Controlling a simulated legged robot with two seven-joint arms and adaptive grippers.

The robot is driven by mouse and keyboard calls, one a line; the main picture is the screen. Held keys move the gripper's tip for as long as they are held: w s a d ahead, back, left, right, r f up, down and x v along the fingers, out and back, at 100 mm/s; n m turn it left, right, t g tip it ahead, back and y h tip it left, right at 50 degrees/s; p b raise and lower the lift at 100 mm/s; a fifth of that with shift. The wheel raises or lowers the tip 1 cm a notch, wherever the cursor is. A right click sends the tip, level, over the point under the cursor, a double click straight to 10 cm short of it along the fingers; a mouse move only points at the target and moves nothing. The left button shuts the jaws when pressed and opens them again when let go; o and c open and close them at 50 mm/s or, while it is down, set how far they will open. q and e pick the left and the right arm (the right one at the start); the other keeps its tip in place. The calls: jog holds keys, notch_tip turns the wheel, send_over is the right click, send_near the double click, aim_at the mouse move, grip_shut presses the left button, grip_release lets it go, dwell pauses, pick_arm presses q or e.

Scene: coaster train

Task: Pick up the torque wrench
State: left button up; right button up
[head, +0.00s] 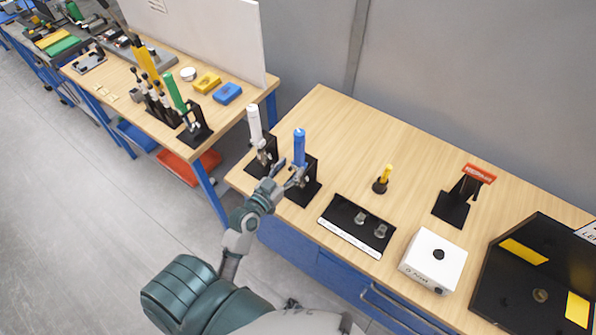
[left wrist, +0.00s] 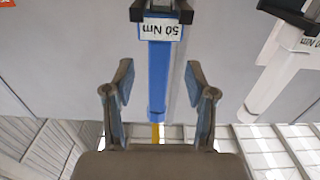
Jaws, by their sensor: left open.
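A blue torque wrench (head: 299,146) stands upright in a black holder (head: 307,190) near the table's left end. In the left wrist view the blue wrench (left wrist: 159,62) has a label reading 50 Nm, seen upside down. My left gripper (head: 288,175) is open at the front of this wrench. In the left wrist view my two fingers (left wrist: 159,84) stand apart on either side of the blue shaft, with gaps showing. A white torque wrench (head: 254,124) stands in a similar holder just to the left; it also shows in the left wrist view (left wrist: 279,76). My right gripper is not in view.
On the same table are a black tray (head: 333,229) with small metal parts, a yellow-handled tool (head: 386,174), a red-topped stand (head: 479,174), a white box (head: 434,262) and a black board (head: 505,285). Another bench (head: 120,110) with tools stands at left.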

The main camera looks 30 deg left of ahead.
aim_at(296, 160)
pick_arm(q)
jog(key=shift+w+a+r, duration=0.15)
jog(key=shift+w, duration=0.25)
jog(key=w, duration=0.2)
jog(key=w+d+p, duration=0.1)
jog(key=w, duration=0.1)
jog(key=shift+w+r+p, duration=0.15)
jog(key=shift+w+p, duration=0.05)
jog(key=shift+p, duration=0.1)
jog(key=shift+d, duration=0.25)
jog(key=shift+c, duration=0.5)
jog(key=shift+s+a, duration=0.1)
jog(key=shift+a, duration=0.3)
jog(key=c, duration=0.8)
jog(key=shift+a, duration=0.15)
grip_shut()
jog(key=shift+d, duration=0.2)
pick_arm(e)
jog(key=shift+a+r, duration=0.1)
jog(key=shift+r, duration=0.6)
